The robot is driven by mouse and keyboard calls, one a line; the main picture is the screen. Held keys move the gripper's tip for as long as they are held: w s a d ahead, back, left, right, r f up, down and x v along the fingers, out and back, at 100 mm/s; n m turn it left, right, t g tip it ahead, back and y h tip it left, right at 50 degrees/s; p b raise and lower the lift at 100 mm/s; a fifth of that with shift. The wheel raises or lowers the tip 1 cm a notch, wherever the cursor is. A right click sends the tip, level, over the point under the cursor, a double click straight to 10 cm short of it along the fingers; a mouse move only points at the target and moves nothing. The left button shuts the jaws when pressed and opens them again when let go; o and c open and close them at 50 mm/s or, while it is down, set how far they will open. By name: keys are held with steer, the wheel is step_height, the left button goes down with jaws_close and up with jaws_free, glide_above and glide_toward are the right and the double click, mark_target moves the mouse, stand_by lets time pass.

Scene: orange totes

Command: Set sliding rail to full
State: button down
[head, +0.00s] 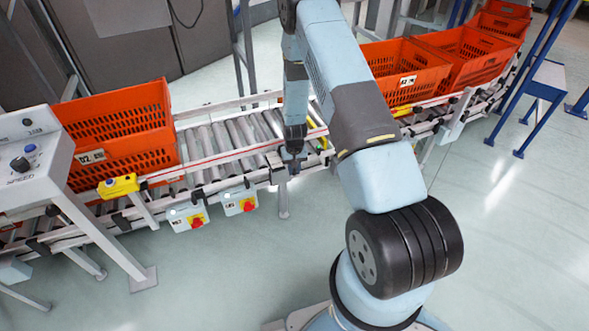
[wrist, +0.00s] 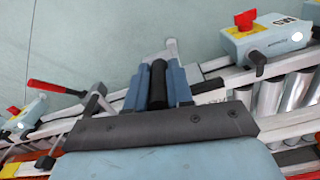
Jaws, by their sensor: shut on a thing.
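My gripper (head: 293,170) is at the near side of the roller conveyor, in the gap between two orange totes. In the wrist view my gripper (wrist: 158,84) has its two blue fingers on either side of a black cylindrical handle (wrist: 158,86), shut on it. I take this handle to be the sliding rail's grip. A pale bar end (wrist: 172,48) shows just beyond the fingers. In the head view the handle is mostly hidden by the gripper, and I cannot tell how far the rail is slid.
An orange tote (head: 120,130) stands on the conveyor at the left, another (head: 400,75) at the right. Two boxes with red switches (head: 196,222) hang below the near rail. A red-handled lever (wrist: 55,87) is left of my gripper. A speed control panel (head: 30,150) stands far left.

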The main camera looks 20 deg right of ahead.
steer(key=c, duration=1)
jaws_free()
steer(key=shift+s, duration=0.25)
step_height(320, 180, up, 14)
steer(key=shift+f, duration=0.2)
steer(key=s+r+t, duration=0.1)
steer(key=s+r, duration=0.2)
steer(key=r, duration=0.7)
steer(key=s+r+t, duration=0.1)
steer(key=s+r, duration=0.2)
steer(key=r, duration=0.7)
steer(key=s+r+t, duration=0.1)
steer(key=s+r, duration=0.3)
steer(key=r, duration=0.7)
steer(key=s+r+t, duration=0.1)
steer(key=s+r, duration=0.3)
steer(key=s, duration=0.4)
steer(key=s+r, duration=0.5)
steer(key=s, duration=0.3)
steer(key=s+r+n+t, duration=0.1)
steer(key=s+r, duration=0.4)
steer(key=s, duration=0.3)
steer(key=shift+s+a+t, duration=0.2)
steer(key=shift+s+t, duration=0.05)
steer(key=shift+t, duration=0.05)
